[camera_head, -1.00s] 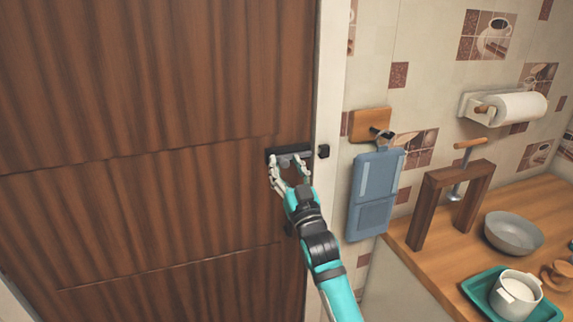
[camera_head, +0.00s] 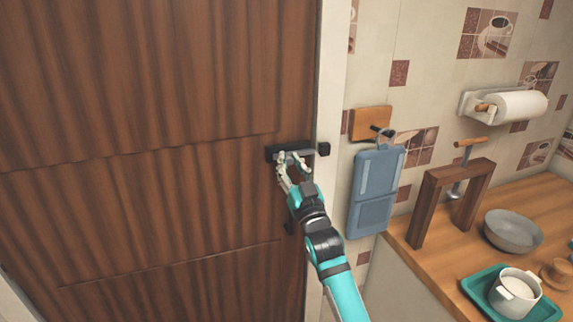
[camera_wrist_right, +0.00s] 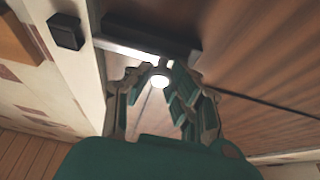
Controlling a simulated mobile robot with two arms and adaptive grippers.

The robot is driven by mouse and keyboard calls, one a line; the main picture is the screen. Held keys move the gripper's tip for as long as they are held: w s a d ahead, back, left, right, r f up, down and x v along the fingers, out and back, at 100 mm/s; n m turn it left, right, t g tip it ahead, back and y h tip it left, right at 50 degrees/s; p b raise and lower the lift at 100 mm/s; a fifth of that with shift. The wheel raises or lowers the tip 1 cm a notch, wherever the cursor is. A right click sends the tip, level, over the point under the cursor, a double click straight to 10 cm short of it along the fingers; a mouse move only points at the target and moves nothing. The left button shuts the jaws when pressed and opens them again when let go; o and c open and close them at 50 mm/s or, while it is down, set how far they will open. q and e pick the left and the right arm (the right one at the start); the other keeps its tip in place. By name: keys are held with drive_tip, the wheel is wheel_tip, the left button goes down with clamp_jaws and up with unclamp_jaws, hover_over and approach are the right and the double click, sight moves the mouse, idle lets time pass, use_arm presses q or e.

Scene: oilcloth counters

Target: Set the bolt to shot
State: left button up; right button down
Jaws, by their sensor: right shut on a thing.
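The bolt (camera_head: 272,154) is a dark housing with a bright metal bar on the brown wooden door (camera_head: 150,90). Its bar (camera_wrist_right: 122,50) sticks out of the housing towards the black keeper (camera_head: 324,149) on the white door frame. The keeper also shows in the wrist view (camera_wrist_right: 66,31), where a small gap seems to lie between it and the bar's end. My right gripper (camera_head: 293,168) is at the bolt, its fingers closed around the bright round knob (camera_wrist_right: 160,80). The fingers partly hide the bar. My left gripper is not in view.
A blue board (camera_head: 375,190) hangs on the tiled wall right of the door frame. Further right, a wooden counter (camera_head: 420,262) carries a wooden frame (camera_head: 430,205), a grey bowl (camera_head: 512,232) and a teal tray (camera_head: 478,289) with a white pot (camera_head: 514,292).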

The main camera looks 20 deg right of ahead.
drive_tip(key=d, duration=0.4)
drive_tip(key=shift+w+d, duration=0.1)
drive_tip(key=c, duration=1.5)
unclamp_jaws()
drive_tip(key=shift+c, duration=0.2)
drive_tip(key=o, duration=0.4)
drive_tip(key=shift+d, duration=0.15)
